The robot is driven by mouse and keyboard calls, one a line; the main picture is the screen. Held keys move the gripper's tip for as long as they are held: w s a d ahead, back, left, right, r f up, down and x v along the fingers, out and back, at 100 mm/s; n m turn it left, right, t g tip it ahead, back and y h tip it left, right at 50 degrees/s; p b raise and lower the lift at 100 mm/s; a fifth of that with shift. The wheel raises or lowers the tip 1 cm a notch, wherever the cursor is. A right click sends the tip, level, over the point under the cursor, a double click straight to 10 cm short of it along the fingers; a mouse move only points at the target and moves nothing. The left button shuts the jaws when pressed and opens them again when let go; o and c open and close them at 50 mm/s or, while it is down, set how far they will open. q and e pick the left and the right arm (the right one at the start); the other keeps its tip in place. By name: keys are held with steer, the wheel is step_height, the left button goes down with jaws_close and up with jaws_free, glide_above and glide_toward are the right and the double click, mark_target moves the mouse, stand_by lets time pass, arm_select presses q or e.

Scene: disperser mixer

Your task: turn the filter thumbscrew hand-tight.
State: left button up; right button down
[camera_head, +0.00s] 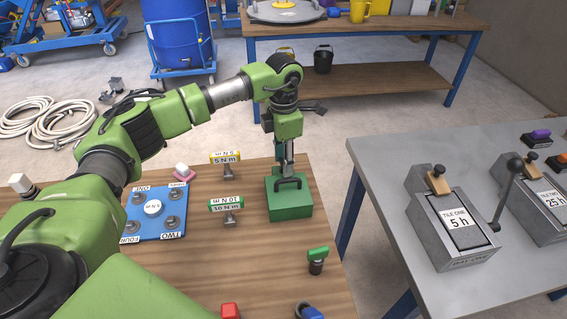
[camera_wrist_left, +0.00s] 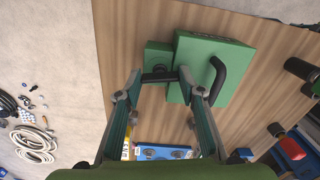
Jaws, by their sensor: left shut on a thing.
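A green block (camera_head: 291,207) with a black handle (camera_head: 290,182) on top stands on the wooden table. It also shows in the left wrist view (camera_wrist_left: 225,55), with a smaller green part (camera_wrist_left: 158,54) beside it. A short black bar-shaped thumbscrew (camera_wrist_left: 160,77) sits at that smaller part. My left gripper (camera_head: 285,160) reaches down from above at the far side of the block. In the left wrist view, its fingertips (camera_wrist_left: 160,85) are at the two ends of the thumbscrew and shut on it. The thumbscrew is hidden in the head view. My right gripper is out of view.
A blue plate (camera_head: 156,222) with knobs, the 5 N m tool (camera_head: 225,160) and the 10 N m tool (camera_head: 226,204) are left of the block. A green-topped knob (camera_head: 318,255) stands in front right. A grey table (camera_head: 385,170) with lever boxes is further right.

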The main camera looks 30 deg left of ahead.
arm_select(q)
steer(key=shift+r+m+b, duration=0.1)
steer(key=shift+m+b, duration=0.25)
steer(key=shift+m, duration=0.75)
steer(key=shift+w, duration=0.1)
steer(key=o, duration=1.1)
step_height(320, 180, up, 12)
